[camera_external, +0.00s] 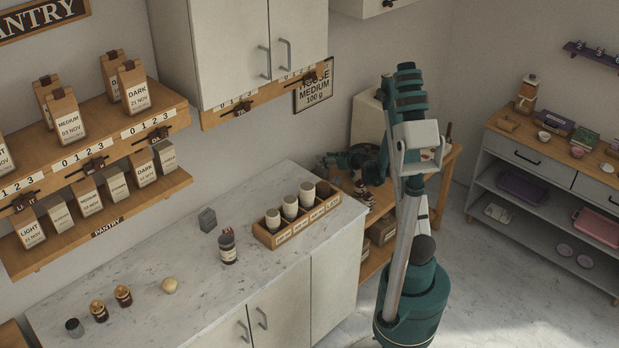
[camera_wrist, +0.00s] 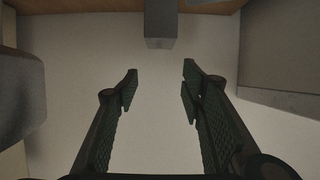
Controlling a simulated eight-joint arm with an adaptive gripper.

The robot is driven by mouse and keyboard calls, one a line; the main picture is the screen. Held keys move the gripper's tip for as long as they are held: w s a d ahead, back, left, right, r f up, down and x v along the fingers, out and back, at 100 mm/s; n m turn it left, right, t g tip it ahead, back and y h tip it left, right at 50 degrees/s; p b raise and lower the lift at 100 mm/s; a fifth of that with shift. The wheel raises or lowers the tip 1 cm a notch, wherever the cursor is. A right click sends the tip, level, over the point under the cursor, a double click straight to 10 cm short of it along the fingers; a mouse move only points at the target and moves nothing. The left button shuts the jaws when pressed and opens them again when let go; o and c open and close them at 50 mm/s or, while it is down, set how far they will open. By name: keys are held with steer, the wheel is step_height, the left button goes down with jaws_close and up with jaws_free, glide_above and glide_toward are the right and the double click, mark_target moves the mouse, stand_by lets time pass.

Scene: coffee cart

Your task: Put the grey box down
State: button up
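A small grey box (camera_external: 207,219) stands on the marble counter (camera_external: 180,262) in the external view, behind a dark bottle and apart from my gripper. My gripper (camera_external: 332,160) is to the right of the counter, by the wooden side table, partly hidden among dark parts there. In the wrist view my gripper (camera_wrist: 160,84) has its two fingers wide apart with nothing between them. A grey block (camera_wrist: 160,24) shows beyond the fingertips at the top; I cannot tell what it is.
A dark bottle (camera_external: 228,246) and a wooden caddy (camera_external: 322,217) with several pale cups stand on the counter. Small jars (camera_external: 98,310) are at its front left. Pantry shelves (camera_external: 160,195) with bags hang above. Grey bodies (camera_wrist: 280,55) flank the wrist view.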

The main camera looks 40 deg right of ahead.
steer(key=shift+r, duration=1)
